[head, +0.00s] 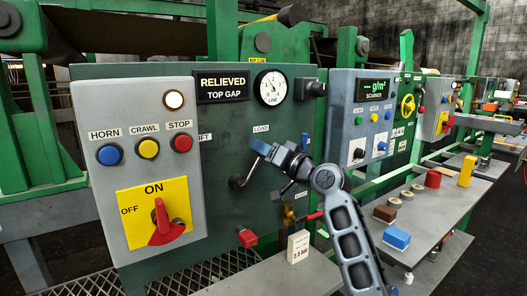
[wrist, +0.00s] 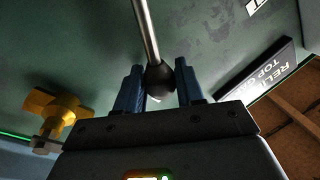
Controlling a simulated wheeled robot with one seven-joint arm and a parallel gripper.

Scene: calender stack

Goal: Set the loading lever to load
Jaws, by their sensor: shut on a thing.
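The loading lever (head: 247,172) is a metal rod on the green panel, just below the LOAD label (head: 260,128). In the wrist view the rod (wrist: 146,28) comes down from the top edge and ends in a black ball knob (wrist: 160,80). My gripper (head: 264,149) has its blue fingers on either side of this knob and is shut on it. In the head view the fingers and wrist partly hide the knob. A black sign (head: 221,85) reads RELIEVED TOP GAP. A round LINE gauge (head: 271,87) is to its right.
A grey switch box (head: 140,240) with HORN, CRAWL and STOP buttons and a red ON/OFF switch (head: 159,217) stands left. A scanner box (head: 359,120) is right of my arm. A yellow knob (wrist: 55,108) is near the gripper. A bench (head: 452,196) holds small blocks.

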